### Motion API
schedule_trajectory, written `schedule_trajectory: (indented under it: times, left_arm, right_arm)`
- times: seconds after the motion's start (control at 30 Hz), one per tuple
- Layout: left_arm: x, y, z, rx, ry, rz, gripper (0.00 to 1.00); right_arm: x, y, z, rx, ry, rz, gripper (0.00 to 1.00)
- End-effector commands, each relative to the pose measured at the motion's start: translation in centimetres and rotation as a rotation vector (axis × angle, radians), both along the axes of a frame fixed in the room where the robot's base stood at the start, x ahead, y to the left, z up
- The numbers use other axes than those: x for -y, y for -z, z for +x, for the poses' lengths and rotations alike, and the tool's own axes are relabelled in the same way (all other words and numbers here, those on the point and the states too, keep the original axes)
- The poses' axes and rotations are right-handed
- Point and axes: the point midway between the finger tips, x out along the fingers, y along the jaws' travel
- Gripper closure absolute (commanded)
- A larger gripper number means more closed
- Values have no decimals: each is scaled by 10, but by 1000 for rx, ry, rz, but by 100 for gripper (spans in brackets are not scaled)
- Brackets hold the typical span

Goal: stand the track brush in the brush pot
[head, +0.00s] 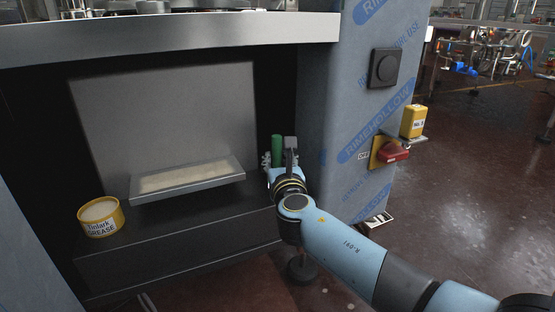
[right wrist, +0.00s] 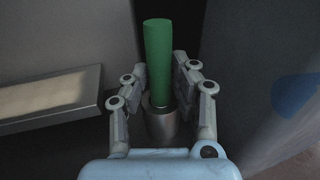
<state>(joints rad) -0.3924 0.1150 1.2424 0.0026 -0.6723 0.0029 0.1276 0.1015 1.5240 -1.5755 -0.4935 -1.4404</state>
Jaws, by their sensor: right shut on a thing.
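The track brush shows as a green cylinder (right wrist: 158,55), standing about upright between the fingers of my right gripper (right wrist: 158,75). That gripper is shut on it. Below the green part, a grey metal cylinder, which looks like the brush pot (right wrist: 161,126), sits between the finger links. The green part's lower end meets its rim; I cannot tell how deep it goes. In the head view the green top (head: 277,150) shows beside my right gripper (head: 279,160), at the right end of the dark recess. The pot is hidden there. My left gripper is not in view.
A shallow metal tray (head: 190,192) with pale filling lies in the recess. A yellow grease tin (head: 99,217) stands at its left. A film-wrapped blue post (head: 345,110) rises close to the right of my gripper, with a red switch (head: 393,152) on it.

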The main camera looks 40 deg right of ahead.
Motion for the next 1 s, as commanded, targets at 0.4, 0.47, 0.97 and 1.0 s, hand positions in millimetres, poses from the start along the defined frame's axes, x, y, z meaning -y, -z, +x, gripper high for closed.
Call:
schedule_trajectory:
  times: [0.4, 0.47, 0.97, 1.0]
  left_arm:
    - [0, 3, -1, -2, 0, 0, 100]
    - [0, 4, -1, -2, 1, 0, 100]
    - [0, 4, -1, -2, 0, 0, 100]
    - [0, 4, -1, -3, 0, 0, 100]
  right_arm:
    - [0, 3, 0, 0, 0, 0, 100]
    - [0, 4, 0, 0, 0, 0, 100]
    - [0, 4, 0, 0, 0, 0, 48]
    - [0, 5, 0, -1, 0, 0, 48]
